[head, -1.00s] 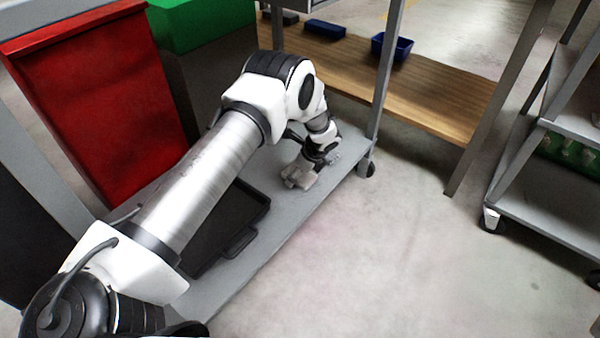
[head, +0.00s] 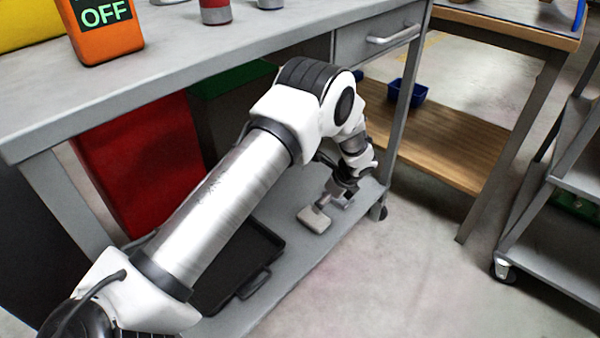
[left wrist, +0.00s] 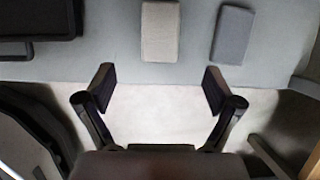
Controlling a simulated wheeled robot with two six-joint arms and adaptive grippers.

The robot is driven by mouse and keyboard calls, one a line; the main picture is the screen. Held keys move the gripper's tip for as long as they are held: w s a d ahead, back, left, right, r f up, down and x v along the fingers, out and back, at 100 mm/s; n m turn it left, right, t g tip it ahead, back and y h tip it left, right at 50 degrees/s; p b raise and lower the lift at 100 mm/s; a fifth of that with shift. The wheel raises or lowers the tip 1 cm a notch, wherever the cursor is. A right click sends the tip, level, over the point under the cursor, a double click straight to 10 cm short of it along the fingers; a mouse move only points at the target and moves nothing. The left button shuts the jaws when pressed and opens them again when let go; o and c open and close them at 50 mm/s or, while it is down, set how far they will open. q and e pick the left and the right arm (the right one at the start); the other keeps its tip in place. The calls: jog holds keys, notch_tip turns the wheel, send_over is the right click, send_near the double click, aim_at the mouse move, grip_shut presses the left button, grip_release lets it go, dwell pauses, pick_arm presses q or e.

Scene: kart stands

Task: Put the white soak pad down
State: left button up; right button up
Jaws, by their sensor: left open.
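The white soak pad (head: 313,219) lies flat on the cart's grey lower shelf (head: 285,262), near its front edge. In the left wrist view the pad (left wrist: 160,31) is a pale block lying on the shelf beyond the fingertips. My left gripper (left wrist: 160,88) is open with nothing between its fingers, apart from the pad. In the head view my left gripper (head: 341,196) is just right of the pad, partly hidden by its own wrist. My right gripper is not in view.
A blue-grey pad (left wrist: 233,34) lies right of the white one. A black tray (head: 240,265) sits on the shelf, left of the pads. The cart's upper top (head: 200,60) overhangs the shelf. A corner leg (head: 403,115) stands just beyond the gripper. Open floor lies in front.

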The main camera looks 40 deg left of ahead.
pick_arm(q)
jog(key=s+d+f+n+h, duration=0.1)
jog(key=s+d+f+n, duration=0.25)
jog(key=s, duration=0.25)
jog(key=s+d+f+n+g+h, duration=0.1)
jog(key=s+d+f+n+h, duration=0.1)
jog(key=s+f, duration=0.35)
jog(key=s+d+f+n+h, duration=0.1)
jog(key=s+d+f+n, duration=0.15)
jog(key=s, duration=0.45)
jog(key=s+d+r+n, duration=0.1)
jog(key=s+n, duration=1)
jog(key=s, duration=0.7)
jog(key=shift+s+d+r+t, duration=0.15)
jog(key=shift+s+t, duration=0.1)
jog(key=shift+t, duration=0.05)
